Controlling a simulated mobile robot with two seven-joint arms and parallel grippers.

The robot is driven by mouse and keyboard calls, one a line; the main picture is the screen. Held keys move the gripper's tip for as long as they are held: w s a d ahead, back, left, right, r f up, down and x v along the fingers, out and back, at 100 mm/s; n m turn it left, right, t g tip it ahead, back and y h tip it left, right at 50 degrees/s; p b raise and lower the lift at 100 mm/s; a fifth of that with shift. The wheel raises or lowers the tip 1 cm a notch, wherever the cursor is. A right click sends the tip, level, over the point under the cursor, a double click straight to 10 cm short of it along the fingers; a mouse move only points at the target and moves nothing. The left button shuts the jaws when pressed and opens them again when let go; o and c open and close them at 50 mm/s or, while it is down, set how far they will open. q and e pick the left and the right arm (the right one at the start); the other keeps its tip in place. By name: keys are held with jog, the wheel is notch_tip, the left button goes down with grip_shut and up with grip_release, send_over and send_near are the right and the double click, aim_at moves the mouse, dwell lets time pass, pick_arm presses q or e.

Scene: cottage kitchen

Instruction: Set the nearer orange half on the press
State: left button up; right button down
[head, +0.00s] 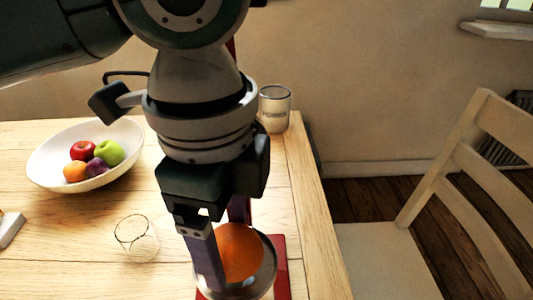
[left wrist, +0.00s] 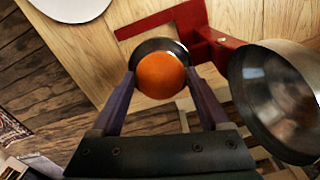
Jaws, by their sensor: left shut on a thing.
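An orange half (head: 241,252), rounded side showing, is between the fingers of my left gripper (head: 228,258), which is shut on it. It also shows in the left wrist view (left wrist: 161,75), between the two fingertips (left wrist: 160,82). The press is red, with a metal cup (head: 262,283) directly under and around the orange half; the cup's rim shows behind the fruit in the left wrist view (left wrist: 150,45). I cannot tell whether the fruit touches the cup. The red press frame (left wrist: 222,50) is beside it. My right gripper is not in view.
A larger metal bowl-shaped part (left wrist: 275,95) is close to the right of my left gripper in the wrist view. A glass (head: 136,238), a white fruit bowl (head: 50,160) and a jar (head: 274,110) stand on the table. A chair (head: 445,175) is at the right.

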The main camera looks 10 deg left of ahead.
pick_arm(q)
jog(key=shift+f, duration=0.45)
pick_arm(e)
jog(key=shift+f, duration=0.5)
pick_arm(q)
jog(key=shift+r, duration=0.1)
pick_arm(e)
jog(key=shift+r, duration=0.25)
pick_arm(q)
jog(key=shift+p, duration=0.4)
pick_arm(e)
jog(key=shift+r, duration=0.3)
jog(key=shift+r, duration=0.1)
pick_arm(q)
jog(key=shift+p, duration=0.5)
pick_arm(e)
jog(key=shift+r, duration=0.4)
pick_arm(q)
jog(key=shift+f+b, duration=0.3)
jog(key=shift+f, duration=0.35)
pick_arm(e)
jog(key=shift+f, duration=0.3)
